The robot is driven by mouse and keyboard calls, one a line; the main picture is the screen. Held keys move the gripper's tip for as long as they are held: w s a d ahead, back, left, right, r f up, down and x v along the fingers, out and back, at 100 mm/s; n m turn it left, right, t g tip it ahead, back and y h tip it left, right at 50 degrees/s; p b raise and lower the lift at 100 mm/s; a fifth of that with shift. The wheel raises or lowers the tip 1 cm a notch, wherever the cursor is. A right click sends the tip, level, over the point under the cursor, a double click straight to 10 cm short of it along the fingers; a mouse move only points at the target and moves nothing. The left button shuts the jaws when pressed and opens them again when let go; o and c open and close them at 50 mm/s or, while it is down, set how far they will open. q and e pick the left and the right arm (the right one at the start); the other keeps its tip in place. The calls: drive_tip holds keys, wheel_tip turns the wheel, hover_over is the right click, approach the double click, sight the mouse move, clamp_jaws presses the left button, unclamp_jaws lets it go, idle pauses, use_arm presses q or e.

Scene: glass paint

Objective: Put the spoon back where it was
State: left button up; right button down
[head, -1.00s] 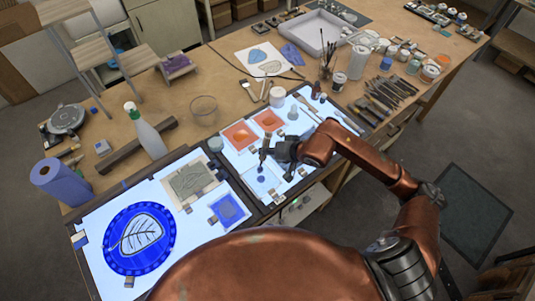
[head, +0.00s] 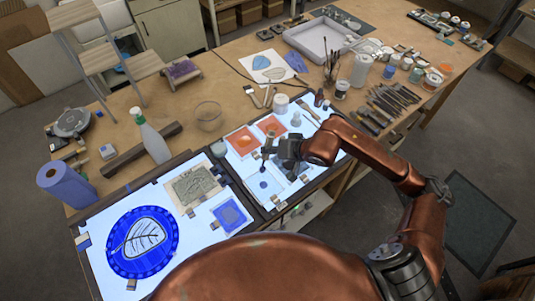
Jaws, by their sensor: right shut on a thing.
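My right gripper (head: 271,152) is above the right light panel (head: 288,176), shut on a thin, dark, upright tool that I take to be the spoon (head: 265,158). The spoon is small, and the gripper partly hides it. Its lower end is over the far part of a pale glass tile with a blue paint blob (head: 263,184). I cannot tell whether it touches the tile. My left gripper is not in view.
Two orange tiles (head: 243,140) lie beyond the gripper. A white jar (head: 281,103) and small bottles stand along the panel's far edge. A blue round glass piece (head: 143,242) lies on the left panel. A spray bottle (head: 151,138) stands behind it.

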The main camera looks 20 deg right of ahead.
wheel_tip(320, 180, up, 7)
drive_tip(key=p, duration=0.1)
drive_tip(key=shift+p, duration=0.3)
drive_tip(key=shift+f, duration=0.1)
